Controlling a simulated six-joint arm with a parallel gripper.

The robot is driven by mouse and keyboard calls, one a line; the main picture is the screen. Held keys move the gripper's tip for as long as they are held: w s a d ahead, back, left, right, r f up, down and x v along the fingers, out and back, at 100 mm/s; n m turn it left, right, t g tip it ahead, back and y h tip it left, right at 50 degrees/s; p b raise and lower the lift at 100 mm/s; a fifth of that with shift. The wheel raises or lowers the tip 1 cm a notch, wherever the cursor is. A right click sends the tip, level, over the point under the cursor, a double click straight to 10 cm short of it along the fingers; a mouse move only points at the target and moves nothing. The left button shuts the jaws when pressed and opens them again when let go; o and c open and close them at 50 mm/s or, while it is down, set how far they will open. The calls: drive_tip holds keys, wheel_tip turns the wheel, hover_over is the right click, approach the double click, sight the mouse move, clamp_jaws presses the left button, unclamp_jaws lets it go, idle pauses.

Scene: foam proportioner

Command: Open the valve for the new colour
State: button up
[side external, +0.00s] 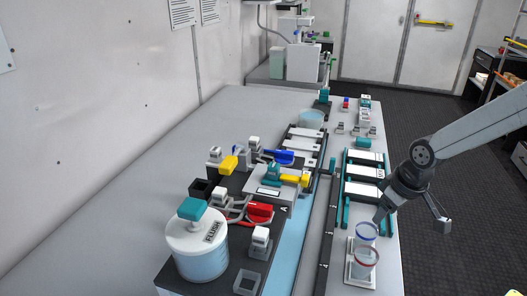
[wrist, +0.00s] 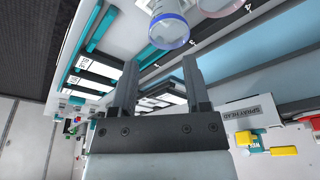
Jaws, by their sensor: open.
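On the block left of centre in the side view are valve handles: a yellow handle (side external: 229,164), a blue handle (side external: 285,157), a red handle (side external: 260,212) and a second yellow handle (side external: 296,180) beside a teal part. I cannot tell which belongs to the new colour. My gripper (side external: 379,217) is at the right of the bench, apart from all the handles, close to the clear cups. In the wrist view my gripper (wrist: 160,64) is open with nothing between its fingers. That view also shows a yellow handle (wrist: 284,151) near the SPRAY HEAD label (wrist: 255,111).
A blue-rimmed cup (side external: 367,231) and a red-rimmed cup (side external: 366,258) stand below my gripper. A FLUSH container (side external: 200,250) with a teal cap stands at front left. Teal-edged racks (side external: 346,186) lie right of the blue channel. Bare bench lies at the left.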

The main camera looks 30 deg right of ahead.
drive_tip(key=w+a+r+n+y, duration=0.1)
drive_tip(key=w+a+r+n, duration=0.15)
drive_tip(key=w, duration=0.45)
drive_tip(key=w+a+r+n, duration=0.1)
drive_tip(key=w+r, duration=0.3)
drive_tip(key=w, duration=0.2)
drive_tip(key=n+y, duration=0.2)
drive_tip(key=n, duration=0.3)
approach(285, 152)
drive_tip(key=f, duration=0.1)
drive_tip(key=shift+a+m, duration=0.1)
drive_tip(key=shift+m, duration=0.15)
drive_tip(key=shift+f, duration=0.15)
drive_tip(key=shift+x, duration=3.85)
drive_tip(key=shift+w, duration=0.1)
clamp_jaws()
